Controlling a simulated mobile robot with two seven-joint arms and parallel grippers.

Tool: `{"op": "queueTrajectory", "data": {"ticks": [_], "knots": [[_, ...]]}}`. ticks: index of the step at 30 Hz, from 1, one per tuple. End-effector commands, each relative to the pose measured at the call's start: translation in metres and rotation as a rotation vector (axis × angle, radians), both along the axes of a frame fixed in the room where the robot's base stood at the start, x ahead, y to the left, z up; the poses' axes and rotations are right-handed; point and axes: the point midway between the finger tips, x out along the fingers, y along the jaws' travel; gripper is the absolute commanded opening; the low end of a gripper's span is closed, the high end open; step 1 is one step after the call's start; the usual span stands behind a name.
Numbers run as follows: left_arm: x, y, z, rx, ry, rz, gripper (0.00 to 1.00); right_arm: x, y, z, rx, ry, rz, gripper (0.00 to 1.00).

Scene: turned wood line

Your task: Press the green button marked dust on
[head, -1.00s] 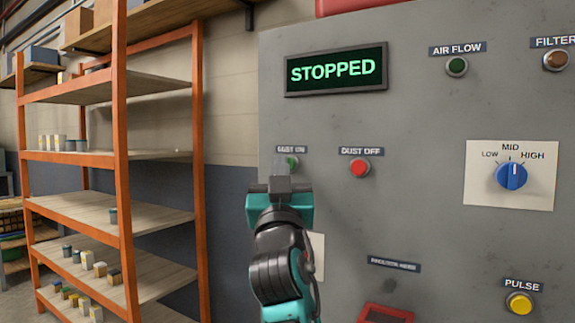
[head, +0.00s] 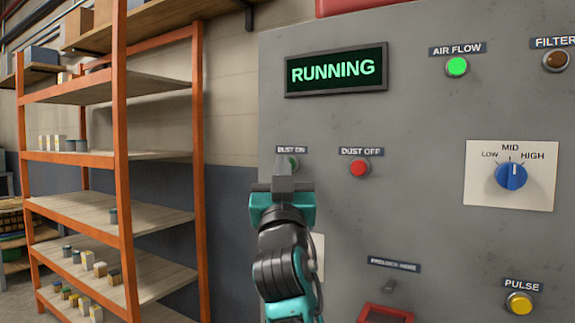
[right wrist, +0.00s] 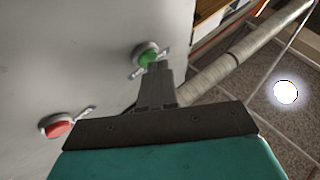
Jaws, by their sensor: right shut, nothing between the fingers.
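The green button (head: 291,162) marked DUST ON sits on the grey panel (head: 420,120), partly hidden behind my right gripper in the head view. In the right wrist view the green button (right wrist: 148,57) is just beyond the fingertips. My right gripper (head: 283,168) is shut and empty, its tips in front of the lower part of the button. I cannot tell if the tips touch it. The display (head: 335,70) reads RUNNING in green. The AIR FLOW lamp (head: 457,67) is lit bright green. My left gripper is not in view.
The red DUST OFF button (head: 359,168) is close on the right. Further right are a blue LOW-MID-HIGH knob (head: 511,175) and a yellow PULSE button (head: 519,303). An orange-framed shelf rack (head: 122,150) stands at the left.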

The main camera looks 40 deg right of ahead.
Motion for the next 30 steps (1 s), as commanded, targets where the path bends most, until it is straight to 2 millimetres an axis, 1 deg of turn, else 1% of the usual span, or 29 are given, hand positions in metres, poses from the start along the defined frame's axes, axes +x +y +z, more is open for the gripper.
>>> {"op": "queueTrajectory", "data": {"ticks": [7,16,26,30], "knots": [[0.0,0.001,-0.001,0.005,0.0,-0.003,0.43,-0.001,0.001,-0.001,0.001,0.0,-0.001,0.0],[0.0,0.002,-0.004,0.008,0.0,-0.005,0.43,-0.006,0.014,-0.001,0.001,0.0,0.002,0.0],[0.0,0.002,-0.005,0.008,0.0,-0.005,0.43,-0.006,0.016,-0.001,0.001,0.0,0.001,0.0],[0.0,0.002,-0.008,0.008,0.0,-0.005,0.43,-0.011,0.026,-0.002,0.003,-0.002,0.002,0.0]]}}
